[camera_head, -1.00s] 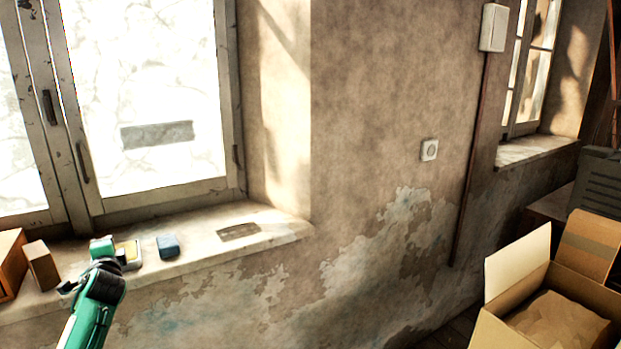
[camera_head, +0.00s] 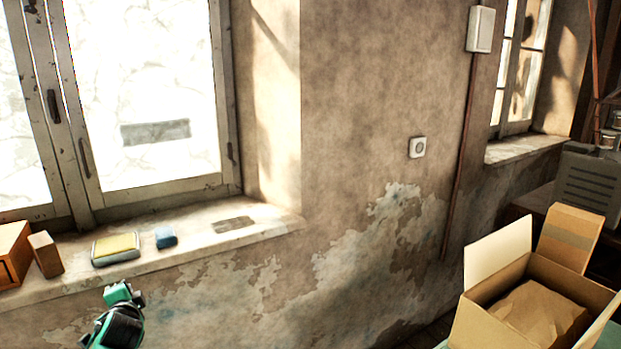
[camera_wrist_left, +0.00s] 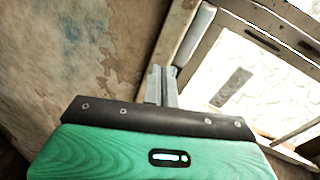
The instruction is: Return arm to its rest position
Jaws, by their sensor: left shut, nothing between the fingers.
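My left arm (camera_head: 118,322) is green and black and shows at the bottom left of the head view, below and in front of the window sill, apart from it. In the left wrist view the grey fingers of my left gripper (camera_wrist_left: 162,86) are together with nothing between them. Behind them are the wall and the window. In the head view the fingers cannot be made out clearly. My right gripper is not in view.
On the sill (camera_head: 210,262) stand a yellow-topped block (camera_head: 116,245), a blue block (camera_head: 166,238), a brown block (camera_head: 46,255) and an orange-brown box (camera_head: 12,255). An open cardboard box (camera_head: 490,290) is at the lower right. The stretch before the wall between is clear.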

